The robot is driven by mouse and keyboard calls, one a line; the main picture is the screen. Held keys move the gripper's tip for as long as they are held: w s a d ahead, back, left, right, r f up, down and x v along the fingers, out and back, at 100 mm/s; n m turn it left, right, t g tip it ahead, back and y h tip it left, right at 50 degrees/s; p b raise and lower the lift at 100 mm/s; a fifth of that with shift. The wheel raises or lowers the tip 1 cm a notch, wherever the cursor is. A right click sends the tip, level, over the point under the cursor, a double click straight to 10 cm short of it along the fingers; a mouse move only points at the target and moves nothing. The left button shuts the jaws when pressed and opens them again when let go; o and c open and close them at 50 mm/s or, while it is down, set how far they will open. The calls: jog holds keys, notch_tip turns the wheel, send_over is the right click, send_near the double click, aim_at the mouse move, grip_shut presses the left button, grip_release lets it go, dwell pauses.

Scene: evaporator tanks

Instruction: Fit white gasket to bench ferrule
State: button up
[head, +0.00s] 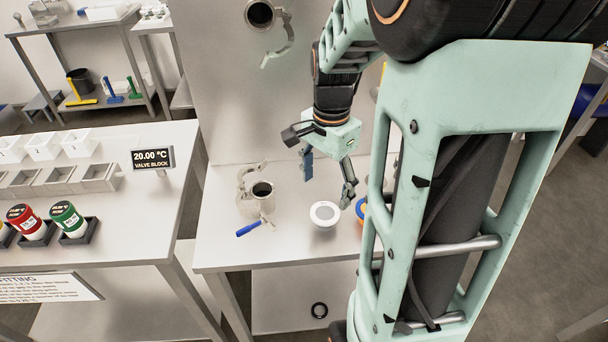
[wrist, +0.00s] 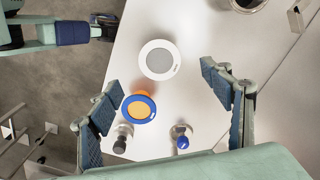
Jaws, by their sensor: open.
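The white gasket (head: 325,214), a white ring with a grey centre, lies flat on the steel bench. It also shows in the wrist view (wrist: 144,60), beyond and between my fingers. My gripper (head: 328,178) is open and empty above the bench, apart from the gasket; its two blue-padded fingers flank the wrist view (wrist: 165,90). The bench ferrule (head: 246,203) is an upright steel pipe end with a dark bore, left of the gasket, with a clamp around or beside it. Only part of a steel pipe end (wrist: 248,5) shows at the wrist view's top edge.
An orange disc with a blue rim (wrist: 151,101) lies beside the gasket, near my left finger. Two small knobbed items (wrist: 182,140) stand close by. A blue handle (head: 248,229) lies before the ferrule. Another pipe end (head: 260,14) is mounted above.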

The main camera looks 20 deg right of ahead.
aim_at(326, 212)
jog(key=shift+d+f, duration=0.15)
jog(key=shift+f, duration=1.65)
jog(key=shift+d+f, duration=0.15)
jog(key=shift+f, duration=1.6)
jog(key=shift+f, duration=0.25)
jog(key=shift+c, duration=0.4)
jog(key=c, duration=0.8)
